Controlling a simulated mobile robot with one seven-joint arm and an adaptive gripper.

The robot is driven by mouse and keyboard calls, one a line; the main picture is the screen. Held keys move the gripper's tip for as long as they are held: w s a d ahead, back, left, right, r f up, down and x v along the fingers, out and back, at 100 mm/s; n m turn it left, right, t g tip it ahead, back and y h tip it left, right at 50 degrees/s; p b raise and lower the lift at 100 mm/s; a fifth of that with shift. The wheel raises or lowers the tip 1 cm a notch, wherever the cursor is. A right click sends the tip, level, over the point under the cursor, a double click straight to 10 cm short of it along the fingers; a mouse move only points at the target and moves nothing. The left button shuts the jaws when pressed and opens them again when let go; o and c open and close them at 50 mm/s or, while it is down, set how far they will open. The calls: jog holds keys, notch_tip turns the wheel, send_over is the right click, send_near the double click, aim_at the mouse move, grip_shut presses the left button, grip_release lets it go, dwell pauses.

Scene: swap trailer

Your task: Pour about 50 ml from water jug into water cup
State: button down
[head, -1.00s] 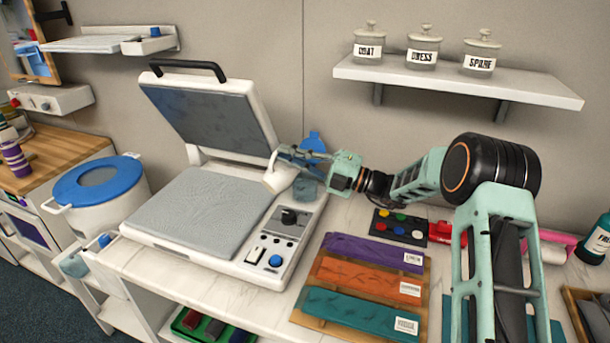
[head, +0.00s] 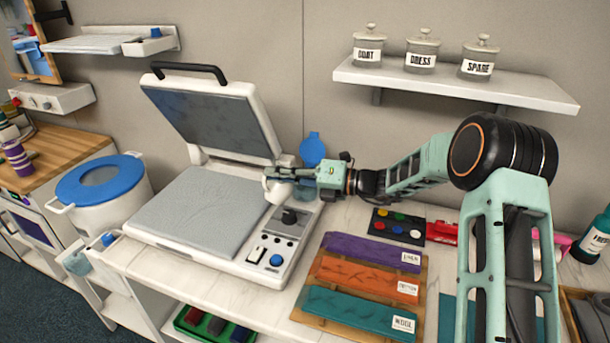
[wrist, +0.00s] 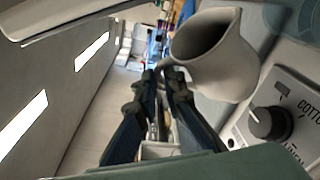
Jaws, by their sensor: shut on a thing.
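A small cream jug (head: 279,190) with a pouring lip hangs from my gripper (head: 285,174), over the back of the press's control panel. My gripper is shut on the jug's handle. The wrist view shows the jug (wrist: 218,62) close up, with its wide mouth and the fingertips (wrist: 168,75) at its handle; I see no water inside. Behind my gripper stands a clear blue vessel (head: 304,190) with a raised round blue lid (head: 313,148), partly hidden by the fingers. It may be the water cup; I cannot tell for sure. The jug looks apart from it.
The open press has a grey padded bed (head: 195,215) and a raised lid (head: 215,115) just left of the jug. A dark knob (head: 289,216) stands below the jug. Fabric strips (head: 355,280) lie to the right. A shelf with labelled jars (head: 450,85) is above my arm.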

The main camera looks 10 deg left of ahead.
jog(key=shift+r, duration=0.1)
dwell(0.4)
jog(key=shift+s+a+r+n, duration=0.1)
jog(key=shift+s+a+n, duration=0.2)
jog(key=shift+s, duration=0.05)
jog(key=s+a+f+n+t+h+b, duration=0.1)
jog(key=s+a+f+n+h+b, duration=0.1)
jog(key=s+a+n+h, duration=0.1)
jog(key=shift+s+f+n, duration=0.2)
jog(key=shift+s+n, duration=0.6)
jog(key=shift+s, duration=0.25)
